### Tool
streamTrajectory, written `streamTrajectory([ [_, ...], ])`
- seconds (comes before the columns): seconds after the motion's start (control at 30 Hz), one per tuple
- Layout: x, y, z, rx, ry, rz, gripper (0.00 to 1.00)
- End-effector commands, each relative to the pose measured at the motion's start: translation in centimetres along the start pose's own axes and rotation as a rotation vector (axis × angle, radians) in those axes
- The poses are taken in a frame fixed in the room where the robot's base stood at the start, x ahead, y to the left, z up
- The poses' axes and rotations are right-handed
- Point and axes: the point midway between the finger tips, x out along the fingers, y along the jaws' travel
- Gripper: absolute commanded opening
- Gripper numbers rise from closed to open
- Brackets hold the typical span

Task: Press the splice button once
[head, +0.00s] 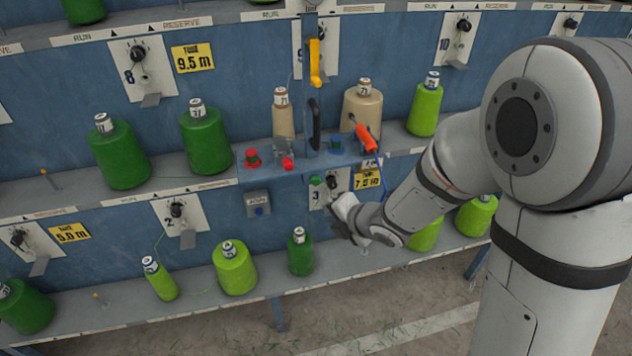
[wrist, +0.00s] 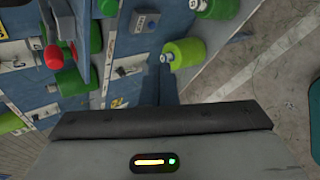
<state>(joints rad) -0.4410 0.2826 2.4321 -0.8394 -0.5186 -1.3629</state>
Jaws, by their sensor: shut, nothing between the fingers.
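Several buttons show in the head view. I cannot read which is the splice button. My gripper (head: 343,212) is in front of the panel, right of and below the green button; its fingertips are hard to see. It is shut and empty. The grey box also shows in the wrist view (wrist: 146,21).
Dark green cones (head: 118,157) and light green cones (head: 234,268) stand along the shelves. An orange-handled tool (head: 367,139) and two tan cones (head: 361,109) are above my gripper. The open floor (head: 330,325) lies below the lower shelf.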

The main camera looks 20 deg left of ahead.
Motion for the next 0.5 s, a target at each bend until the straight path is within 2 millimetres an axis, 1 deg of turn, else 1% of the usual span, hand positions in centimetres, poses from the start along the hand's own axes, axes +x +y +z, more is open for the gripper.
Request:
streamTrajectory([
  [0.17,0.5,0.6,0.5,0.001,0.0,0.0,0.0],
  [0.5,3.6,3.0,2.9,0.002,-0.001,-0.002,0.0],
])
